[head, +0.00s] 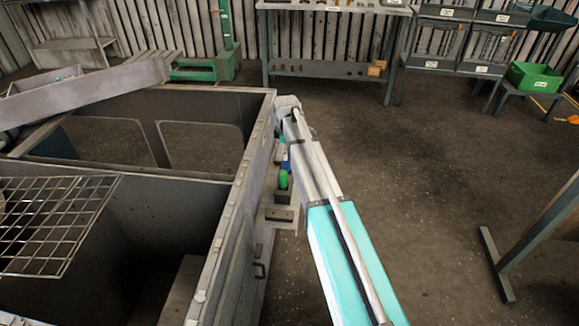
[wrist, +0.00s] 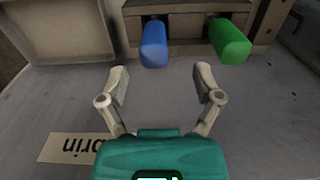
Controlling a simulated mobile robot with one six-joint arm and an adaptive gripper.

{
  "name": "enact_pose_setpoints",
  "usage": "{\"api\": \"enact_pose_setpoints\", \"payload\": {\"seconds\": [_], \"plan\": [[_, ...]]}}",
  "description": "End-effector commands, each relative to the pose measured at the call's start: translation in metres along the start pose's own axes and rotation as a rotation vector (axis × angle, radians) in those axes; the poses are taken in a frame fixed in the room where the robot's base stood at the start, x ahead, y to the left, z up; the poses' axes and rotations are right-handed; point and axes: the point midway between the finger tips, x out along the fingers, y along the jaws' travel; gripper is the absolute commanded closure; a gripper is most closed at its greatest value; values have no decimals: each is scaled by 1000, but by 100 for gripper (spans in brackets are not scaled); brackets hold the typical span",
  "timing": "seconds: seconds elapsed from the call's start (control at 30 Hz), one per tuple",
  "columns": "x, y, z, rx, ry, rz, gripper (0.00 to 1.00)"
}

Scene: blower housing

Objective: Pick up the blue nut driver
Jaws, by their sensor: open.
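The blue nut driver (wrist: 154,45) shows its blue handle in the wrist view, sticking out of a dark metal holder (wrist: 188,10). A green-handled tool (wrist: 230,43) stands in the same holder to its right. My gripper (wrist: 161,80) is open and empty. Its two fingers point at the holder, with the blue handle just beyond them and roughly between their tips, not touching. In the head view a small part of the blue handle (head: 285,164) shows beside the green one (head: 283,180). My arm hides the gripper there.
The holder is on the side of a large open metal housing (head: 235,215). A wire grid (head: 50,225) lies across its left part. A label (wrist: 70,148) is on the grey surface below the gripper. Open floor (head: 420,200) lies to the right; a workbench (head: 330,68) stands behind.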

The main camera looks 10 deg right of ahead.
Motion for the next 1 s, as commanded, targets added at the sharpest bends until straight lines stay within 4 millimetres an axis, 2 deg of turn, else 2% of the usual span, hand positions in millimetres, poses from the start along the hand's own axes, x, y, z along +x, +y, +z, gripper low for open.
{"api": "enact_pose_setpoints", "payload": {"seconds": [0.53, 1.0], "plan": [[42, 4, -1, 0, 0, 0, 17], [48, 4, 0, 0, 0, 0, 17]]}}
